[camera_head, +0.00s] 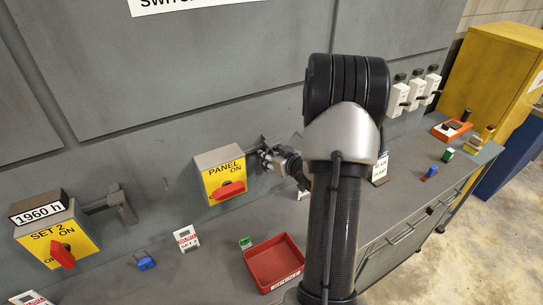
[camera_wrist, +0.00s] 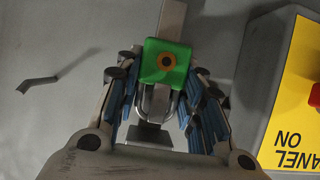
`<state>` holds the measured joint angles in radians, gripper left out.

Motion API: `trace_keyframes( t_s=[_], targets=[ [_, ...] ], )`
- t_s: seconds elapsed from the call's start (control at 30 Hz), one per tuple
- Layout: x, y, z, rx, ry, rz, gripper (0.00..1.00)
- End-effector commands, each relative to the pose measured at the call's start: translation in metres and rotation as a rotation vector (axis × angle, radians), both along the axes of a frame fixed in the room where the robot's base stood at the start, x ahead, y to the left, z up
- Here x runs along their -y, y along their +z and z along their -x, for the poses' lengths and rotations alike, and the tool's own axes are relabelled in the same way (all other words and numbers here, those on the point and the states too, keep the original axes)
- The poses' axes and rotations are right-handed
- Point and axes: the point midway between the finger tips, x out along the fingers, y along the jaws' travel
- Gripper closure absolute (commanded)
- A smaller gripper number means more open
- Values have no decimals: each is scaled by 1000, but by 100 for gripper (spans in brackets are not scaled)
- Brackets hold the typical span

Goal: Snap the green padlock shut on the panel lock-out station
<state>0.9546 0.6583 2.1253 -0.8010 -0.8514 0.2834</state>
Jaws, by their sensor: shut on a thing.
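In the wrist view a green padlock (camera_wrist: 180,52) with a dark and orange round centre sits between the fingers of my gripper (camera_wrist: 156,78), which is shut on it. Its steel shackle (camera_wrist: 144,102) points toward the picture's bottom, near a dark plate (camera_wrist: 150,135). I cannot tell whether the shackle is around the station's metal or closed. A grey bar (camera_wrist: 173,16) shows beyond the padlock. In the head view my gripper (camera_head: 266,158) is just right of the yellow PANEL box (camera_head: 213,176), at the panel lock-out station (camera_head: 264,142). The held padlock is hidden there.
A red tray (camera_head: 273,266) stands on the bench, with a small green item (camera_head: 245,242) beside it. The SET 2 box (camera_head: 58,247) and its bracket (camera_head: 108,205) are at left. A blue padlock (camera_head: 146,263) lies below. The yellow cabinet (camera_head: 497,75) stands at right.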

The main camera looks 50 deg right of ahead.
Motion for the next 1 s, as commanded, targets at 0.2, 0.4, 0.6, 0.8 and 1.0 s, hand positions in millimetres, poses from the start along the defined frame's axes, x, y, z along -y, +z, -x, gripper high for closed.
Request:
trace_keyframes(
  t_s=[0.2,0.4,0.6,0.8,1.0],
  targets=[
    [0,1,0,1,0,0,64],
    [0,1,0,1,0,0,50],
    [0,0,0,1,0,0,41],
    [0,0,0,-1,0,0,41],
    [-2,6,10,0,-1,2,41]
  ],
)
